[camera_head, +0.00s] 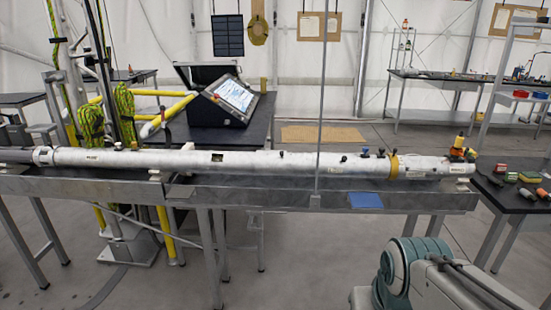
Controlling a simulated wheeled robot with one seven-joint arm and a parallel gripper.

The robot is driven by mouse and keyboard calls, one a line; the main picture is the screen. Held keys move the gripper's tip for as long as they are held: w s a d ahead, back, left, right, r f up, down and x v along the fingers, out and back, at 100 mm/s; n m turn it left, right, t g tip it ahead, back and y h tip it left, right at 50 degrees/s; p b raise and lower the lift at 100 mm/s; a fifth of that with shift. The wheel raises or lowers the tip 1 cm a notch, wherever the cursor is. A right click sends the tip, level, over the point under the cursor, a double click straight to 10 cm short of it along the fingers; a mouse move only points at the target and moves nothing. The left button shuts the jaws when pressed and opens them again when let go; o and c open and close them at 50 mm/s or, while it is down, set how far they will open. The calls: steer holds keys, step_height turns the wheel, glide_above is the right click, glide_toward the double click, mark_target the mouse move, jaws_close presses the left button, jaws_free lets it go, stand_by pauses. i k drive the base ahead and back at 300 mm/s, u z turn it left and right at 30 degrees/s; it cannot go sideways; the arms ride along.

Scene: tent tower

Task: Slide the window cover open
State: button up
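A long pale metal tube (270,162) lies level across a narrow metal bench (235,195). A small dark rectangular window (217,157) shows on its side, left of the middle. I cannot make out a separate cover at this size, nor how far one is slid. Several small dark knobs stick up from the tube's right part, near a yellow-brown band (394,166). Part of my arm, teal and white, shows at the bottom right, well in front of the tube. My gripper is not in view.
A thin vertical pole (321,100) crosses in front of the tube. A console with a lit screen (236,96) stands behind it. A blue item (366,200) is at the bench's front edge. A dark table (515,190) with several small tools is at right.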

mark_target(270, 161)
steer(key=u, duration=0.4)
steer(key=i, duration=0.5)
steer(key=u, duration=0.65)
steer(key=i, duration=0.65)
